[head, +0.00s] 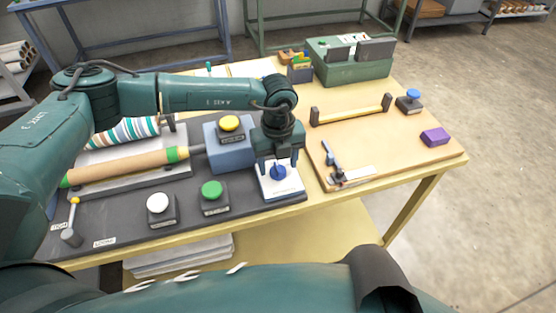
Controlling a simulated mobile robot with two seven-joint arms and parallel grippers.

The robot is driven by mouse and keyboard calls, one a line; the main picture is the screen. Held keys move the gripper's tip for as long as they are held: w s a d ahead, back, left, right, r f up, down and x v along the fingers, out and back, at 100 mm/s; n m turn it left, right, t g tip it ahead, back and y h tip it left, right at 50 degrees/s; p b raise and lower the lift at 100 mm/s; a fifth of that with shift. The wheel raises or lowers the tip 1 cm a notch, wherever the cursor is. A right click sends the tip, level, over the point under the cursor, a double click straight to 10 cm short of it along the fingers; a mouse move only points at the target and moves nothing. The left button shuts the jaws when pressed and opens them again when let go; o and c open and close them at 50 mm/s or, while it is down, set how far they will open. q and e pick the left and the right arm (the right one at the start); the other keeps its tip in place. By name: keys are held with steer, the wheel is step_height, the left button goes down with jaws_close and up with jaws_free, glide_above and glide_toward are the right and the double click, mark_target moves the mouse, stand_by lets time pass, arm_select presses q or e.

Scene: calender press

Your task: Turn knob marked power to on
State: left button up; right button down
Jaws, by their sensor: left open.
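A blue knob (278,173) sits on a white plate (284,190) at the right end of the dark panel. The plate carries small markings that I cannot read at this size. My left gripper (277,163) is directly above the knob and points down. Its jaws are open, with one finger to each side of the knob's top. I cannot tell whether either finger touches the knob. My right gripper is out of the picture.
White (157,203), green (212,190) and yellow (230,124) buttons stand left of the knob. Rollers (126,166) lie farther left. A wooden board (385,150) with a small clamp (333,162) is close on the right. A purple block (435,137) lies farther right.

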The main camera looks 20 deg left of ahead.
arm_select(q)
steer(key=shift+f, duration=0.35)
steer(key=shift+c, duration=0.5)
steer(key=c, duration=0.9)
